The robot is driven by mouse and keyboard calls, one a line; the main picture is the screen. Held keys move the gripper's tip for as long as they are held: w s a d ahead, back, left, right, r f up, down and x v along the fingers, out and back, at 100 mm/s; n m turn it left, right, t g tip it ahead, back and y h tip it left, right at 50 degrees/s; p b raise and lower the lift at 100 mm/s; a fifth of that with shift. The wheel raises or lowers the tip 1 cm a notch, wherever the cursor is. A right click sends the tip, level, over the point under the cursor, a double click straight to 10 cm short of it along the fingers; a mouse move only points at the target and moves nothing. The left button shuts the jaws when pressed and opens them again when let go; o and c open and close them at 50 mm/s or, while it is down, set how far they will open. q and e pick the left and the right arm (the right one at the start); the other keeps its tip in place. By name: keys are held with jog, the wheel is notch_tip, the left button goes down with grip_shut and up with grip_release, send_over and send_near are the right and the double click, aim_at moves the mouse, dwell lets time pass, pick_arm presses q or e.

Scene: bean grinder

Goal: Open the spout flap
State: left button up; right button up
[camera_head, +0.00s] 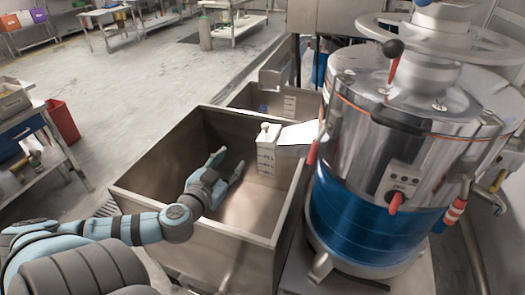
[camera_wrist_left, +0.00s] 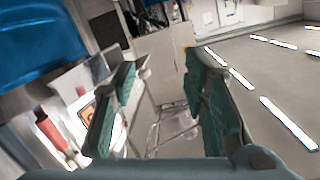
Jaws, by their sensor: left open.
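The grinder (camera_head: 365,215), with a steel top and blue lower drum, stands at the right in the head view. Its bright spout (camera_head: 298,133) sticks out left over a steel bin (camera_head: 150,200). A pale upright box-like part with markings (camera_head: 267,155) is at the spout's outer end; I cannot tell whether it is the flap. A red handle (camera_head: 312,153) is beside the spout. My left gripper (camera_head: 231,160) is open and empty over the bin, left of the spout and apart from it. Its spread fingers also show in the left wrist view (camera_wrist_left: 160,62). My right gripper is not in view.
The steel bin's walls surround the space below my left gripper. A second steel bin (camera_head: 250,97) stands behind it. The grinder's red lever with a black knob (camera_head: 393,60) rises at the upper right. Open floor (camera_head: 130,85) lies beyond the bin to the left.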

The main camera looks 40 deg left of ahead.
pick_arm(q)
notch_tip(320, 180, up, 3)
jog(key=w+d+n+t+h+p, duration=0.1)
jog(key=w+d+t+h, duration=0.1)
jog(key=b, duration=0.2)
send_near(264, 128)
jog(key=w, duration=0.1)
jog(key=shift+n, duration=0.4)
jog(key=w, duration=0.3)
jog(key=w+a+p, duration=0.1)
jog(key=w, duration=0.6)
jog(key=shift+a, duration=0.4)
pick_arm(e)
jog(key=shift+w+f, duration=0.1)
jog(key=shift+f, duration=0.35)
pick_arm(q)
grip_shut()
